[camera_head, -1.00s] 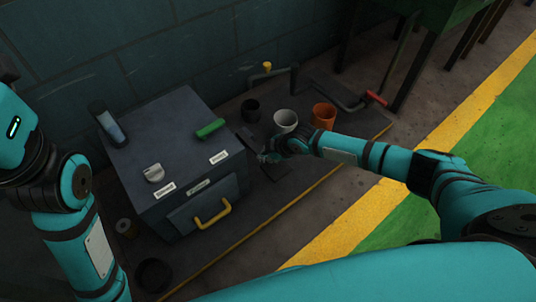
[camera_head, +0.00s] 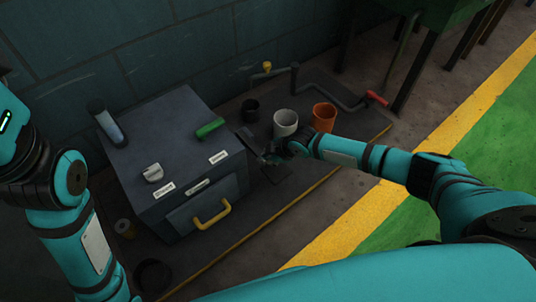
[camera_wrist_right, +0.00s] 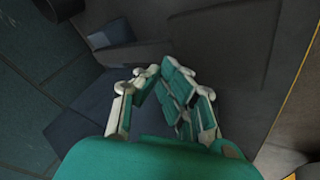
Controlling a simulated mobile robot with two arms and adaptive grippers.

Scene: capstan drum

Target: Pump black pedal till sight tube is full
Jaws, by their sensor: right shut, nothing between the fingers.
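The sight tube (camera_head: 108,128) stands on top of the dark grey box, with a pale bluish lower part and a dark upper part. How full it is cannot be read clearly. A dark pedal-like plate (camera_head: 279,172) lies low beside the right side of the box; it also shows in the right wrist view (camera_wrist_right: 132,54). My right gripper (camera_head: 267,158) is shut and empty, just above or at this plate. Its fingertips (camera_wrist_right: 155,72) come together over the dark part in the wrist view; contact cannot be told. My left gripper is out of view.
The box (camera_head: 190,150) carries a green handle (camera_head: 210,128), a grey knob (camera_head: 153,172) and a yellow drawer handle (camera_head: 213,215). A white cup (camera_head: 285,121), an orange cup (camera_head: 324,117) and a red-handled crank (camera_head: 376,98) stand behind my right gripper.

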